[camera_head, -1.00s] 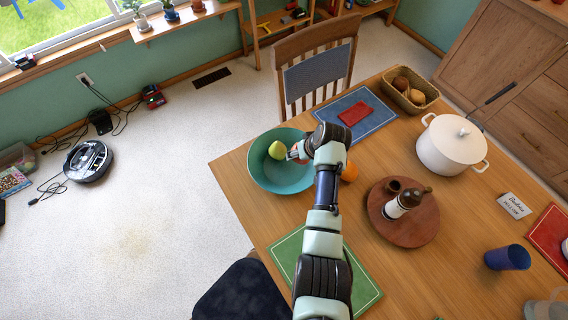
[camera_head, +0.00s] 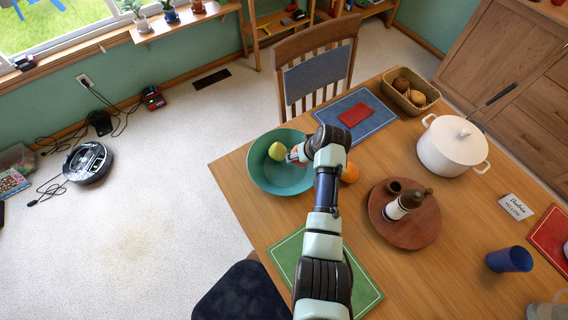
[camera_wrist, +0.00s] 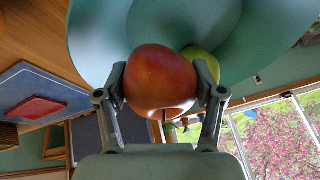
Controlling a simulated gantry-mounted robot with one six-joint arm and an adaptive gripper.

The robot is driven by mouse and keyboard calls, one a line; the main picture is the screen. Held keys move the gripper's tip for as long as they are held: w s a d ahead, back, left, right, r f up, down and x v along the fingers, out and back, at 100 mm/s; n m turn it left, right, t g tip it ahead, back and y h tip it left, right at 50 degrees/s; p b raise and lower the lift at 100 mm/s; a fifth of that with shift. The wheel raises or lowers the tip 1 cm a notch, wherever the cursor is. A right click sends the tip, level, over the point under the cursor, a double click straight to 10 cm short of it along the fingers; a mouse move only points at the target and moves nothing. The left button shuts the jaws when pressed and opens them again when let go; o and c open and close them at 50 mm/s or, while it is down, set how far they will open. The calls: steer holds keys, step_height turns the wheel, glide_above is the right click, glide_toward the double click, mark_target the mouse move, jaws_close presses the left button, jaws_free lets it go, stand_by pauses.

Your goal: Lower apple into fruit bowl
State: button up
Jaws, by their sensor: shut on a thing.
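A red apple (camera_wrist: 160,78) fills the space between the two fingers of my gripper (camera_wrist: 162,90) in the wrist view. My gripper is shut on it. In the head view my gripper (camera_head: 297,153) is at the right part of the teal fruit bowl (camera_head: 262,180), and only a bit of red shows there. The bowl also shows behind the apple in the wrist view (camera_wrist: 95,40). A yellow-green fruit (camera_head: 277,151) is in the bowl, left of my gripper; it is partly hidden behind the apple in the wrist view. Whether the apple touches the bowl cannot be told.
An orange (camera_head: 350,172) lies on the table (camera_head: 345,220) just right of my wrist. A round wooden tray (camera_head: 415,232) with a bottle, a white pot (camera_head: 450,150) and a basket (camera_head: 425,102) stand further right. A blue placemat (camera_head: 375,125) lies behind the bowl.

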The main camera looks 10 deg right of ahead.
steer(key=shift+f+b, duration=1.15)
steer(key=shift+f, duration=0.5)
stand_by(0.5)
steer(key=o, duration=1.3)
steer(key=shift+o, duration=0.2)
steer(key=v, duration=1.2)
